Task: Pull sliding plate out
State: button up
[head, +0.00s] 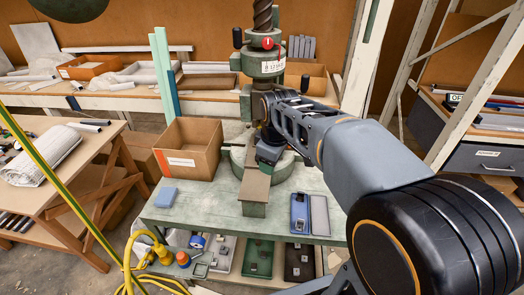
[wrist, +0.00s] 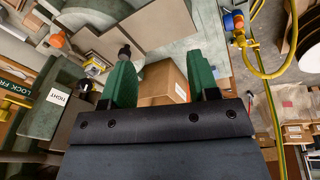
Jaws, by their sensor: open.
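The green fly press (head: 268,62) stands on the bench with its screw upright. A long brownish plate, which looks like the sliding plate (head: 256,187), sticks out of the press base toward the front. My gripper (head: 268,155) is over the rear part of that plate, close to the press, and hides part of it. In the wrist view my gripper (wrist: 160,80) has its two green fingers apart with nothing held. A small black knob (wrist: 124,52) shows near the left finger; I cannot tell whether they touch. A grey-brown flat piece (wrist: 155,24) lies beyond the fingers.
An open cardboard box (head: 188,150) stands left of the press on the green bench (head: 205,205). A blue block (head: 165,197) lies at the front left. A blue tray (head: 299,212) lies right of the plate. Several bins fill the lower shelf. A yellow hose (head: 140,250) hangs at the left.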

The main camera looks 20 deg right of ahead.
jog(key=w+f+n+g+p, duration=0.1)
jog(key=w+n+g+p, duration=0.1)
jog(key=w+n, duration=1.25)
jog(key=shift+m, duration=0.75)
jog(key=f, duration=0.7)
jog(key=w+f, duration=0.1)
jog(key=f, duration=0.3)
jog(key=shift+w+d+f+p, duration=0.1)
jog(key=shift+d+f+p, duration=0.15)
jog(key=shift+p, duration=0.15)
jog(key=shift+r, duration=0.1)
grip_shut()
